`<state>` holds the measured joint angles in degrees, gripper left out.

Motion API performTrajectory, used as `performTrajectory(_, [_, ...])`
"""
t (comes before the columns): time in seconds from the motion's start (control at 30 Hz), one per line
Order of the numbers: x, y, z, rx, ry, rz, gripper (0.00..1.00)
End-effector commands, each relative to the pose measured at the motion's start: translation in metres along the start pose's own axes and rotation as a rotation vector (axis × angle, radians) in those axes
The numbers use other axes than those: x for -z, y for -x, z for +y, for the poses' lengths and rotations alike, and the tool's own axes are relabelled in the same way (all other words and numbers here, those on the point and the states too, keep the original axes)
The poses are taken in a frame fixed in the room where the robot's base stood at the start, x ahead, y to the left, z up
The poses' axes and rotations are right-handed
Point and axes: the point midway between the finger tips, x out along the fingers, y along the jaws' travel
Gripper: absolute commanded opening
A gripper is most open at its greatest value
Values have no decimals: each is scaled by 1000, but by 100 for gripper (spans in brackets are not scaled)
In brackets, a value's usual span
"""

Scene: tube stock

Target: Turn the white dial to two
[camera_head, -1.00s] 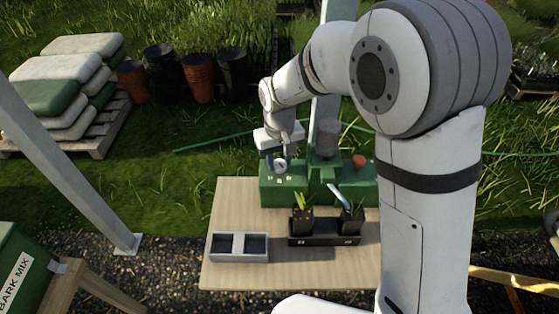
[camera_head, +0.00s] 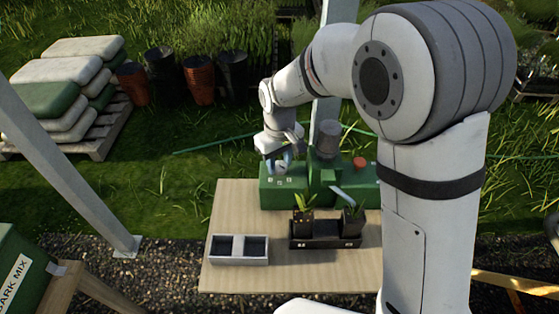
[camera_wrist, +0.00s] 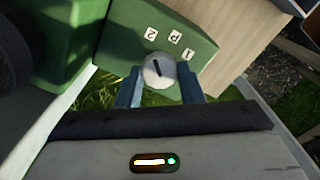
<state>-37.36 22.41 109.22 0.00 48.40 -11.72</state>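The white dial (camera_wrist: 160,70) is a round knob with a dark pointer line, on a green box (camera_head: 303,197). In the wrist view, marks 2 (camera_wrist: 151,34), P (camera_wrist: 174,38) and 1 (camera_wrist: 188,54) curve past its far side. The pointer line tilts up and left, roughly toward the 2. My gripper (camera_head: 279,166) reaches down at the left end of the box. Its two blue-grey fingers lie on opposite sides of the dial, close against it, and appear shut on it. The exact finger contact is hard to see.
A red button (camera_head: 360,162) and a grey cylinder (camera_head: 327,138) stand on the box to the right. In front are a black tray (camera_head: 326,243) with two potted plants and a grey two-compartment tray (camera_head: 213,251).

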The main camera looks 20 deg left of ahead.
Motion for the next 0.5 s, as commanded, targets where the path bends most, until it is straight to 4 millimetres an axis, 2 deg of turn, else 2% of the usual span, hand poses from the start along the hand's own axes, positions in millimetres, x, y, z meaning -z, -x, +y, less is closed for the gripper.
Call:
performTrajectory(0.03, [1, 1, 0, -1, 0, 4, 37])
performTrajectory(0.27, [0, 1, 0, 0, -1, 2, 56])
performTrajectory(0.5, [0, 1, 0, 0, -1, 1, 56])
